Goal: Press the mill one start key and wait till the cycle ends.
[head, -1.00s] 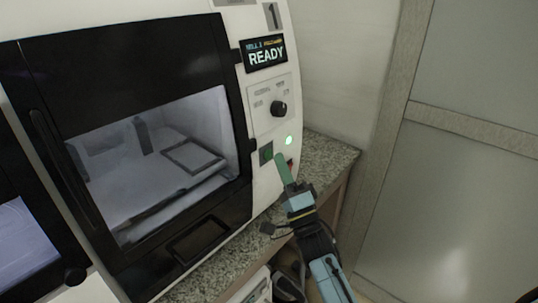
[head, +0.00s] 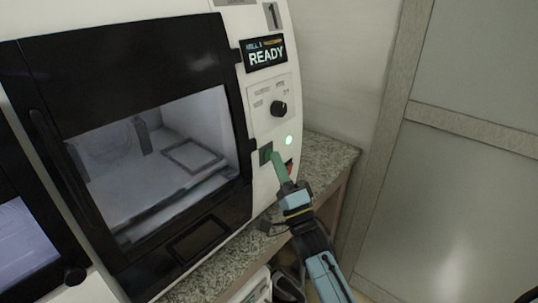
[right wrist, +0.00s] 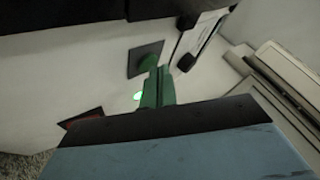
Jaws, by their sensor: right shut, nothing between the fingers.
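Mill one (head: 120,60) is a white and black machine marked 1, with its windowed door shut. Its display (head: 267,54) reads READY. The start key (head: 264,150) is a dark square plate with a green button, low on the front panel; it also shows in the right wrist view (right wrist: 137,66). My right gripper (head: 271,156) is shut and empty, its green fingertips at the key and partly covering it. In the right wrist view the fingertips (right wrist: 161,72) overlap the button's edge; I cannot tell whether they touch it. My left gripper is not in view.
A black knob (head: 279,108) and a lit green lamp (head: 289,140) sit above the key. A red part (head: 289,166) is just right of my fingers. The granite counter (head: 322,163) has free room at the right. Another machine's screen (head: 22,240) shows at lower left.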

